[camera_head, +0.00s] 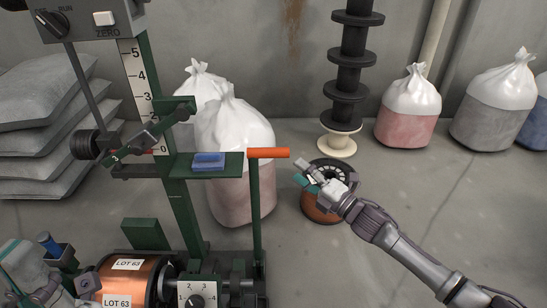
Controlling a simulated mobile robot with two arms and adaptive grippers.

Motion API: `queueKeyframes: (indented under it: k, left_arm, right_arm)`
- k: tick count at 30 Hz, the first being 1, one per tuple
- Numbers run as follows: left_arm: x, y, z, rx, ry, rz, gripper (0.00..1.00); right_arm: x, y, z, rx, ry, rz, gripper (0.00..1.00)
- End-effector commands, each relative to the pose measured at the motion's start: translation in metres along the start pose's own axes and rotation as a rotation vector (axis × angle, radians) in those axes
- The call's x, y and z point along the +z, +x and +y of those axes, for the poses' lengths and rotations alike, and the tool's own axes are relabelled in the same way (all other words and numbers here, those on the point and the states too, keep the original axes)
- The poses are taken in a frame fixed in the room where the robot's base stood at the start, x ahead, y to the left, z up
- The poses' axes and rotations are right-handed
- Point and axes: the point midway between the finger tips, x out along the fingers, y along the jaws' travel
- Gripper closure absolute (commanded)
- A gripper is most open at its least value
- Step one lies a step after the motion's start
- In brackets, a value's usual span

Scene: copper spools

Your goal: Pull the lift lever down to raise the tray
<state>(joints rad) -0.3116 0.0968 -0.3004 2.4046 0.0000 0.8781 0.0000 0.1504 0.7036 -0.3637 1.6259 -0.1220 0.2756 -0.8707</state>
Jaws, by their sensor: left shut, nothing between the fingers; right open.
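The lift lever is a thin green upright post with an orange handle (268,153) across its top, pointing right. The tray (232,166) is a small green shelf on the green column, left of the lever, with a blue block (208,160) on it. My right gripper (316,176) is open and empty, a little right of and below the handle and apart from it. A reel on the floor shows behind it. My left gripper (84,287) is shut and empty at the lower left, partly cut off, far from the lever.
A spool of copper wire (143,273) marked LOT 63 and a numbered dial (196,302) sit low at the front. A scale (140,80) runs up the column. Tied bags (407,110) stand behind.

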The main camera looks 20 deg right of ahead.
Motion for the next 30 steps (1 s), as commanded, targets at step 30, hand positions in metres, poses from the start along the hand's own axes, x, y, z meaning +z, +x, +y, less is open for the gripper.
queueKeyframes:
  k: [30]
  left_arm:
    - [0.006,0.014,0.001,0.037,0.012,0.089,1.0]
  right_arm:
    - [0.0,0.1,-0.001,-0.002,0.002,-0.001,0.52]
